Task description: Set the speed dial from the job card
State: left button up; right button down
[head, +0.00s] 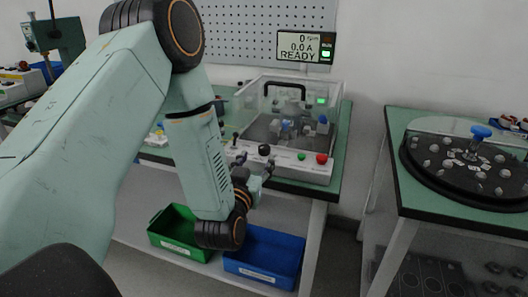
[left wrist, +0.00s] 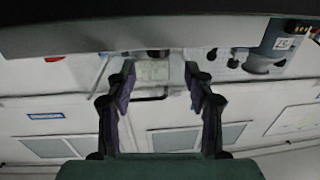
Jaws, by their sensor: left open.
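A black speed dial (head: 264,150) sits on the pale front panel (head: 285,168) of the test stand. My left gripper (head: 256,164) is in front of the panel, open, with its fingertips near the dial; I cannot tell whether they touch it. In the left wrist view my left gripper (left wrist: 160,82) shows two separated dark fingers with nothing held. A pale patch with faint marks (left wrist: 153,71) lies between them; its text is unreadable. The display (head: 305,47) reads 0 rpm, 0.0 A, READY. I cannot identify a job card. My right gripper is not in view.
A green button (head: 301,156) and a red button (head: 321,158) sit right of the dial. A clear cover (head: 335,95) stands behind the panel. A green bin (head: 160,238) and a blue bin (head: 285,278) are below. A black round tray (head: 410,165) is on the right table.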

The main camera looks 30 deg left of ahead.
aim_at(262, 150)
pick_arm(q)
jog(key=b+x, duration=0.1)
jog(key=x, duration=0.6)
jog(key=shift+w+f, duration=0.15)
jog(key=shift+d, duration=0.1)
grip_shut()
dwell(0.3)
